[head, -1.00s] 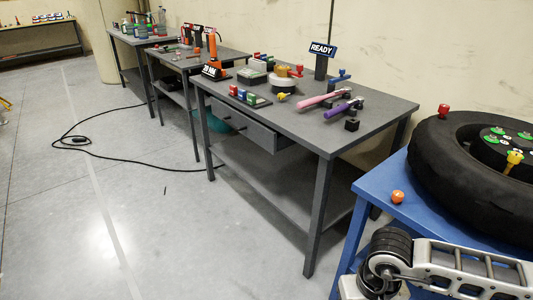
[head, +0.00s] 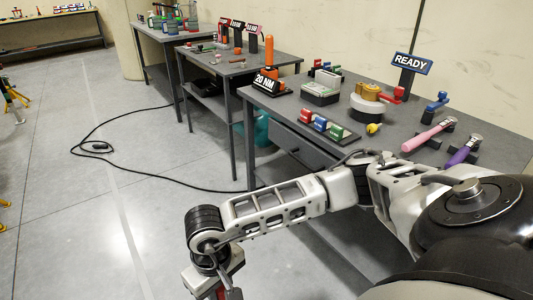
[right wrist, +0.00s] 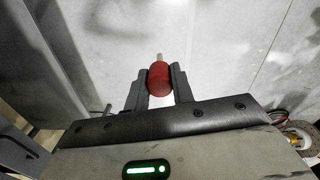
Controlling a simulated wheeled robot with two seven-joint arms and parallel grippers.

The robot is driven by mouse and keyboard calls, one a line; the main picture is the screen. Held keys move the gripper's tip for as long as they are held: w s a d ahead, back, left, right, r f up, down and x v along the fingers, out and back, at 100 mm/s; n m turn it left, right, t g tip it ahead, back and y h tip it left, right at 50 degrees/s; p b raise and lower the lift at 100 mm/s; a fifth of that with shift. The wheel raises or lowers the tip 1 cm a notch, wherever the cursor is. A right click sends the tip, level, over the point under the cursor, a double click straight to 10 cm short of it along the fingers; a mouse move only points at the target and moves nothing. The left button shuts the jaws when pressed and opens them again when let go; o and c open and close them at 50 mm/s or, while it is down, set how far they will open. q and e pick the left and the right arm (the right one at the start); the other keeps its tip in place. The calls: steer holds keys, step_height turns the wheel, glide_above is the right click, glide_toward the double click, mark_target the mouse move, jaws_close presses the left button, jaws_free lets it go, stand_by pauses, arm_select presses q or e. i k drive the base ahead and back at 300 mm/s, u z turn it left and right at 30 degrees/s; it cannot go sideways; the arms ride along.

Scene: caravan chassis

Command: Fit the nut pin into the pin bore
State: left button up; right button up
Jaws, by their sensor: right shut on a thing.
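My right gripper (right wrist: 159,84) is shut on a red cylinder with a short pale pin at its far end (right wrist: 158,76), which looks like the nut pin. In the right wrist view, it sits between the two dark fingers, with pale floor behind. In the head view, my right arm reaches left in front of the workbench and bends down. A bit of red (head: 222,293) shows at the bottom edge by my right gripper, which is mostly cut off. My left gripper is not in view. I cannot make out the pin bore in either current view.
The grey workbench (head: 290,112) holds a READY sign (head: 411,63), a 20 NM stand (head: 270,84), coloured blocks (head: 320,124), and pink (head: 430,136) and purple (head: 463,152) handled tools. More benches stand behind.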

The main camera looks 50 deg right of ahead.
mark_target(364, 99)
steer(key=z, duration=0.3)
steer(key=i, duration=1.45)
steer(key=z, duration=0.95)
